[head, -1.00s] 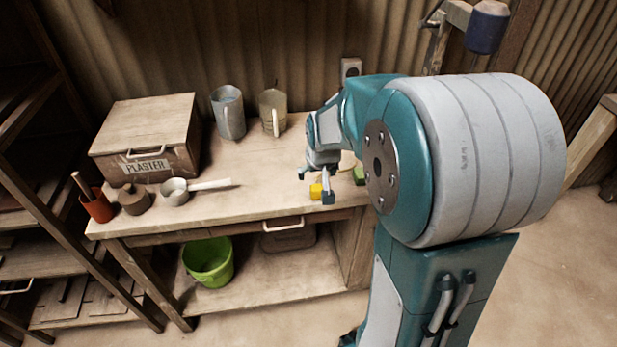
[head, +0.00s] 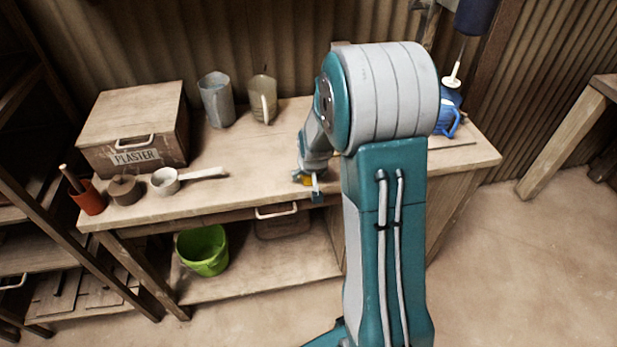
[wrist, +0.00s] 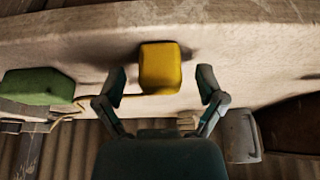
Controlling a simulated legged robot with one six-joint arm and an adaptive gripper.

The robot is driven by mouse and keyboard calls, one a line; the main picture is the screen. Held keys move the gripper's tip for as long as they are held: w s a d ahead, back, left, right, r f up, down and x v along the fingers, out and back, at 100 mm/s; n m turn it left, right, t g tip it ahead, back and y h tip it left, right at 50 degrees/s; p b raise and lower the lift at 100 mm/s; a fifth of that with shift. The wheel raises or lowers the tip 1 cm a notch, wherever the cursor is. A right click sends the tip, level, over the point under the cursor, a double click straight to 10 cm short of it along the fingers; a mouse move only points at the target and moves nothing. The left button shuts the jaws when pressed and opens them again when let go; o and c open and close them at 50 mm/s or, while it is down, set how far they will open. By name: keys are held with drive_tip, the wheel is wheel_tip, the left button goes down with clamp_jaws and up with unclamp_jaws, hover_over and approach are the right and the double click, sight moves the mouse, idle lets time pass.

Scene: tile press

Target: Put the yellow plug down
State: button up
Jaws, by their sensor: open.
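The yellow plug (wrist: 160,67) is on the pale bench top in the wrist view, with a small shadow beside it. My gripper (wrist: 161,84) is open, with one finger on each side of the plug and a visible gap to both. In the head view the plug (head: 308,181) shows as a small yellow patch near the bench's front edge. My gripper (head: 306,184) is right at it there, and partly hides it.
A green block (wrist: 38,86) lies to one side of the plug. A plaster box (head: 135,130), a grey jug (head: 216,100), a glass jug (head: 261,98) and a white scoop (head: 166,181) stand on the bench. A blue jug (head: 447,112) is at right.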

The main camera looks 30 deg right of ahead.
drive_tip(key=shift+f, duration=0.15)
clamp_jaws()
